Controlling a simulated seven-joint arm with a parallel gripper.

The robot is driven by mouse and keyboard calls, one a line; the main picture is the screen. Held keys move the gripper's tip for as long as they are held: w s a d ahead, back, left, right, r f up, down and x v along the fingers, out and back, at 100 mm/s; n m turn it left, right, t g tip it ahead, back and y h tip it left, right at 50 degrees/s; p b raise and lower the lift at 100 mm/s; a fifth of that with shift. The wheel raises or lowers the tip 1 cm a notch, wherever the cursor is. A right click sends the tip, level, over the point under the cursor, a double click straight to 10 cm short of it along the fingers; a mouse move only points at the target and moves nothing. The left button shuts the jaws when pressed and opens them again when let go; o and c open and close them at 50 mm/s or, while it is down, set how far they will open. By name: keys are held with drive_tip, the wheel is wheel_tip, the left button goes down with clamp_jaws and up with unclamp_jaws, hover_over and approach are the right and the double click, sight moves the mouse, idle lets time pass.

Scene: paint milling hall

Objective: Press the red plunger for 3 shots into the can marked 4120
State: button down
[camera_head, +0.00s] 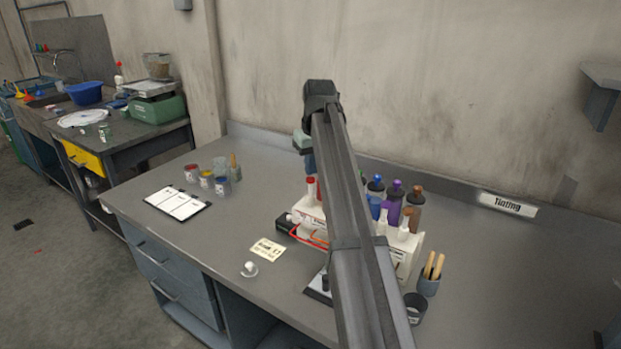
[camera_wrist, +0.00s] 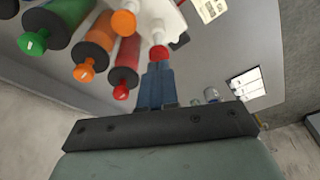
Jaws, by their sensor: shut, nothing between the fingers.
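In the wrist view, my gripper (camera_wrist: 157,72) is shut and empty. Its fingertips are at the red plunger (camera_wrist: 158,52), which tops a white pump; I cannot tell whether they touch. In the head view, the gripper (camera_head: 310,172) is partly hidden by my arm, just above the red plunger (camera_head: 311,187).
Beside the red pump is an orange-topped one (camera_wrist: 124,22). Canisters with red (camera_wrist: 121,92), orange (camera_wrist: 83,72) and green (camera_wrist: 32,42) knobs lie close by. A clipboard (camera_head: 178,203), a note card (camera_head: 267,249) and a small white object (camera_head: 249,269) are on the bench, whose left part has free room.

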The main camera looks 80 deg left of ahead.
sight(310, 178)
drive_tip(key=shift+f, duration=0.15)
drive_tip(key=shift+f, duration=1.4)
drive_tip(key=shift+r, duration=1.7)
drive_tip(key=shift+r, duration=0.1)
drive_tip(key=shift+r, duration=2.4)
drive_tip(key=shift+w, duration=0.1)
